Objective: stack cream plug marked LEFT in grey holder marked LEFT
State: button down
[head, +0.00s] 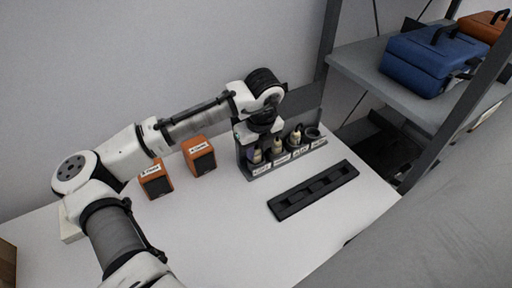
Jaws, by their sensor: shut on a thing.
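A dark grey rack stands at the back right of the white table, with labelled holders in a row. The leftmost grey holder (261,169) has a white label that seems to read LEFT, though it is small. My gripper (256,149) points down over this holder and is shut on a cream plug (257,157). The plug is at the holder's mouth; I cannot tell how deep it sits or read its marking. Two other cream plugs (278,145) (296,136) stand upright in the middle holders. The rightmost holder (314,134) looks empty.
Two orange speakers (156,181) (199,156) with labels stand left of the rack. A black slotted tray (314,190) lies in front of it. The white table (225,235) is clear at the front. A grey shelf (375,65) with blue case (430,62) rises at right.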

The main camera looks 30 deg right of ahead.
jog(key=shift+f, duration=0.1)
jog(key=shift+f, duration=0.25)
jog(key=c, duration=1.3)
grip_release()
jog(key=shift+o, duration=0.2)
jog(key=shift+r, duration=0.1)
jog(key=shift+r, duration=0.35)
notch_tip(320, 180, up, 12)
jog(key=s, duration=0.1)
jog(key=shift+s+f+b, duration=0.15)
jog(key=shift+s+b, duration=0.15)
jog(key=shift+s, duration=0.1)
